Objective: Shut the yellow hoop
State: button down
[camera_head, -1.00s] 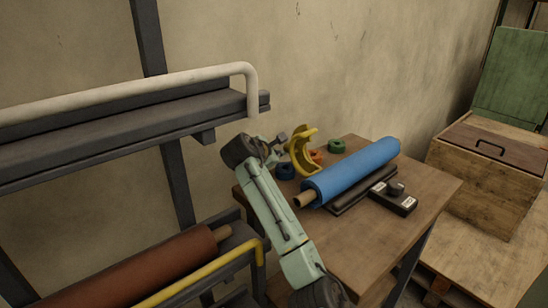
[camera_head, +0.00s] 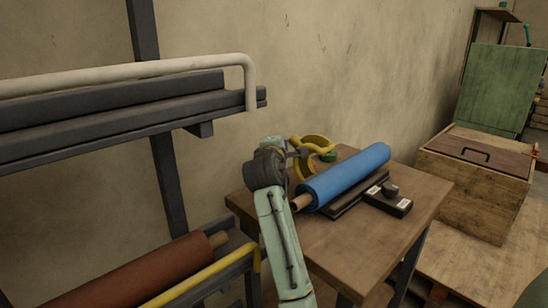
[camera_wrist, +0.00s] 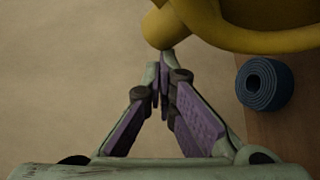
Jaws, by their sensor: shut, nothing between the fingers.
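The yellow hoop (camera_head: 325,142) stands at the back of the wooden table, behind the near end of the blue roll (camera_head: 347,175). Its upper curved part now leans over to the right. I cannot tell whether its ends meet. In the wrist view the hoop (camera_wrist: 232,32) fills the top right, with a rounded yellow end just beyond my fingertips. My gripper (camera_head: 303,153) is at the hoop's left side; in the wrist view (camera_wrist: 161,62) its fingers are shut and empty. The tips are at or very near the yellow end; contact is unclear.
A dark blue ring roll (camera_wrist: 264,82) lies right of my fingers. A green ring roll (camera_head: 329,156) shows by the hoop. A black device (camera_head: 388,199) sits on the wooden table (camera_head: 350,240). A rack with a white rail (camera_head: 130,72) stands left; a wooden crate (camera_head: 470,195) right.

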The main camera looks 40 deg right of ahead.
aim_at(318, 149)
jog(key=s+m+h+b, duration=0.1)
jog(key=s+b, duration=0.1)
jog(key=s+r+m+t+h+b, duration=0.1)
jog(key=s+m, duration=0.1)
jog(key=s+r+m+t+h+b, duration=0.1)
jog(key=s+m+b, duration=0.1)
jog(key=shift+s+d+r+b, duration=0.1)
jog(key=shift+s+d+b, duration=0.2)
jog(key=shift+s, duration=0.1)
jog(key=s+m, duration=0.1)
jog(key=s, duration=0.1)
jog(key=s+h, duration=0.1)
jog(key=shift+s+d+r+m+b, duration=0.1)
jog(key=shift+s+r+m+b, duration=0.1)
jog(key=shift+s+m+b, duration=0.2)
jog(key=shift+s+d+f, duration=0.1)
jog(key=shift+s+f, duration=0.1)
jog(key=shift+s, duration=0.5)
jog(key=shift+s+f, duration=0.15)
jog(key=shift+s, duration=0.5)
jog(key=shift+f, duration=0.15)
